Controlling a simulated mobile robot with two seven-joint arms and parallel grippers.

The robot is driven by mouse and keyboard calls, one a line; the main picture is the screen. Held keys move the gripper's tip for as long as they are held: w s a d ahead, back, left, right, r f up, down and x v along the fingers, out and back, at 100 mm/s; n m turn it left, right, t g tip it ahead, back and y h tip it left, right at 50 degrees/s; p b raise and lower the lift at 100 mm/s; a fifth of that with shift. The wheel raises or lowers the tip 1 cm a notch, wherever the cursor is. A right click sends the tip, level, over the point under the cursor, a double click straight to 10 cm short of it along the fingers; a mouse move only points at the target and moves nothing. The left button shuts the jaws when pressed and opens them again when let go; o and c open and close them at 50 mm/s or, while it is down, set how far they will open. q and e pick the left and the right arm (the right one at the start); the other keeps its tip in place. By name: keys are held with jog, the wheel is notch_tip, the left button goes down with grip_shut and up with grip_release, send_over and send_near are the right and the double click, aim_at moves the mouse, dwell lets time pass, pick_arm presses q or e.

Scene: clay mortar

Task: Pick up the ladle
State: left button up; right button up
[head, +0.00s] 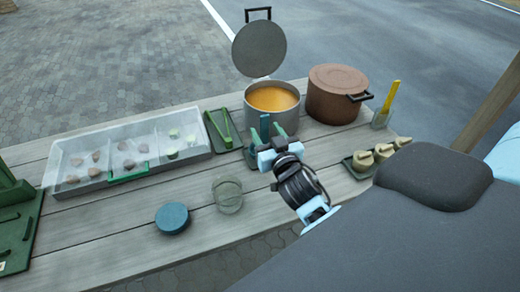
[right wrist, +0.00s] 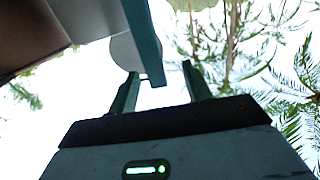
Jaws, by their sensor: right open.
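My right gripper (head: 266,138) is at the front of the grey pot of orange soup (head: 272,98), its fingers pointing up and away. It is open. A teal upright strip (head: 265,125) shows between its fingers; it looks like the ladle's handle, but no ladle bowl is visible. My left gripper is not in view.
A grey lid (head: 259,48) stands upright behind the soup pot. A brown lidded pot (head: 335,93) is to its right. A clear-covered tray (head: 130,150) and a small tray with green tongs (head: 221,130) lie left. A teal round lid (head: 172,218) and glass jar (head: 228,195) are in front.

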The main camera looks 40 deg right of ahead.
aim_at(265, 125)
jog(key=shift+d+p+x, duration=0.15)
jog(key=shift+p+x, duration=0.05)
jog(key=shift+x, duration=1.25)
jog(key=shift+d+p+x, duration=0.15)
jog(key=shift+d+x, duration=0.05)
jog(key=shift+x, duration=1.25)
jog(key=shift+s, duration=0.1)
grip_shut()
